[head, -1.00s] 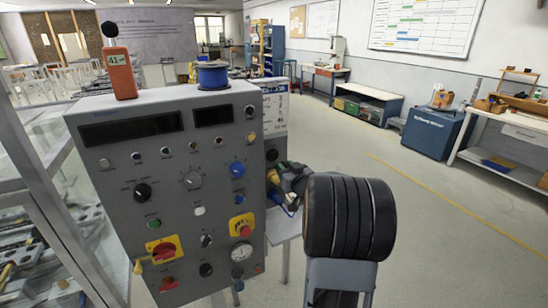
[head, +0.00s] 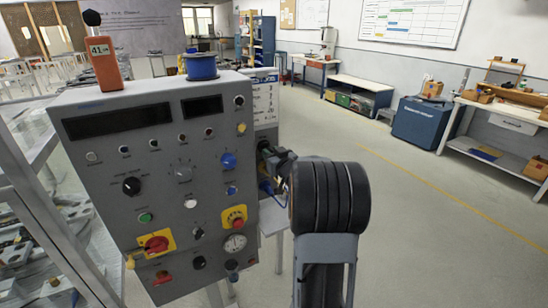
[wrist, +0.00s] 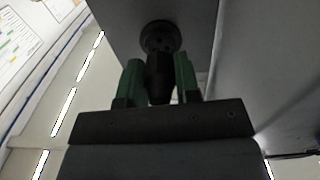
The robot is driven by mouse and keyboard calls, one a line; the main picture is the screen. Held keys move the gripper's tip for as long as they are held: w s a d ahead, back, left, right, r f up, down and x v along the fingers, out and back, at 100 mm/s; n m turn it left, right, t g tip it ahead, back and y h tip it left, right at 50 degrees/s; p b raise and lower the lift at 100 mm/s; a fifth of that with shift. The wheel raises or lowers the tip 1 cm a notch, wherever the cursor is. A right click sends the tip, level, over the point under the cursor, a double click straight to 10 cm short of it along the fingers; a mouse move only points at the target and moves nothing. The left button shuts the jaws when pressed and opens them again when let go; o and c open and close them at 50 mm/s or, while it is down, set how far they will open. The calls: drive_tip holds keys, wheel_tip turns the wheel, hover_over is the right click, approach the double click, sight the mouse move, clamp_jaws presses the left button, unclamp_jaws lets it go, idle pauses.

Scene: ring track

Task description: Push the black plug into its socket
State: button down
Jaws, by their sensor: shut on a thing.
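The black plug (wrist: 160,78) is between the green fingers of my gripper (wrist: 158,82) in the wrist view, and my gripper is shut on it. The round dark socket (wrist: 160,36) is on the grey face just beyond the plug, in line with it. The plug's front end overlaps the socket's lower edge in the picture; I cannot tell whether it has entered. In the head view my gripper (head: 272,160) is at the right side of the control panel (head: 105,190); the plug is too small to make out there.
An orange handset (head: 103,62) and a blue spool (head: 201,66) stand on top of the panel. Its front carries several knobs and a red switch (head: 157,244). A glass-sided cabinet (head: 40,190) is at left. Open floor (head: 430,240) lies to the right.

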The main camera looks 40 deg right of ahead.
drive_tip(key=shift+w, duration=0.4)
drive_tip(key=shift+w+d+b, duration=0.1)
drive_tip(key=shift+w+b, duration=0.2)
drive_tip(key=shift+w, duration=0.25)
idle(2.6)
drive_tip(key=c, duration=0.8)
unclamp_jaws()
drive_tip(key=shift+o, duration=0.2)
drive_tip(key=s+a+b, duration=0.1)
drive_tip(key=s+b, duration=0.1)
drive_tip(key=s, duration=1.1)
drive_tip(key=shift+s+a, duration=0.3)
drive_tip(key=shift+a, duration=0.1)
